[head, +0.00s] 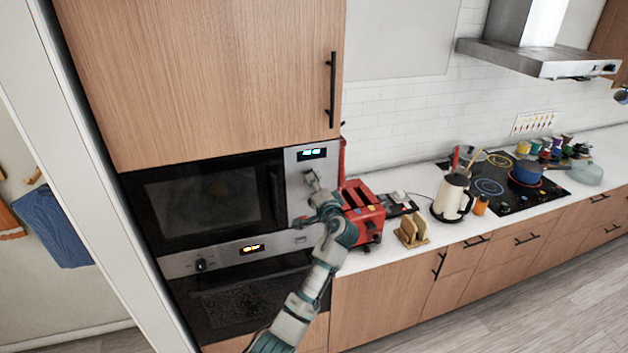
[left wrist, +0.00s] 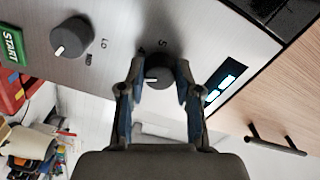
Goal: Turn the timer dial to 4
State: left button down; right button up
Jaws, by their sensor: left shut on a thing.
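The timer dial (left wrist: 158,78) is a round dark grey knob with a white pointer mark, on the silver control panel of the microwave (head: 208,195). My left gripper (left wrist: 158,85) is shut on this dial, with one finger on each side of it. In the head view my left gripper (head: 312,183) reaches the panel below the lit display (head: 312,153) and hides the dial. The display also shows in the left wrist view (left wrist: 222,84). Small printed marks beside the dial are partly legible; one looks like a 5. My right gripper is not in view.
A second grey knob (left wrist: 72,38) and a green START button (left wrist: 10,48) are on the same panel. A red toaster (head: 362,212) stands close to the right of my left arm. A kettle (head: 452,198) and a hob (head: 492,188) are further right on the counter.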

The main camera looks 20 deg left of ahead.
pick_arm(q)
jog(key=shift+m+p, duration=0.35)
jog(key=shift+m, duration=3.85)
jog(key=shift+f, duration=0.15)
jog(key=c, duration=0.8)
grip_release()
jog(key=shift+w+d, duration=0.2)
jog(key=shift+w, duration=0.05)
